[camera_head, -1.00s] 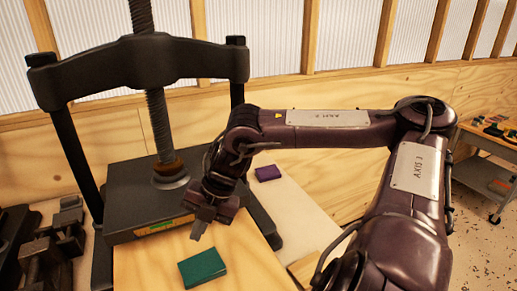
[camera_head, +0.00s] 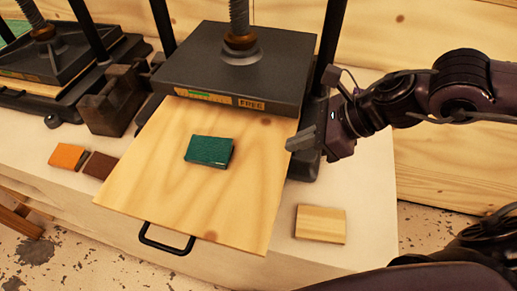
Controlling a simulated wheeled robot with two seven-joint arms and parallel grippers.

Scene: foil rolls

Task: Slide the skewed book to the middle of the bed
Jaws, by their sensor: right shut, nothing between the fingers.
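The green book (camera_head: 209,151) lies flat on the pale wooden bed (camera_head: 180,216) pulled out in front of the press. It sits somewhat toward the press from the bed's middle, and its edges do not line up with the bed's edges. My right gripper (camera_head: 297,143) is shut and empty. It is to the right of the book, near the bed's right edge and the press's front right corner, and is apart from the book. My left gripper is not in view.
The dark press platen (camera_head: 232,75) stands over the back of the bed. A black handle (camera_head: 165,240) is on the bed's front edge. A light wooden block (camera_head: 321,224) lies to the right. Orange (camera_head: 68,157) and brown (camera_head: 100,165) blocks lie left, near a dark iron block (camera_head: 113,100).

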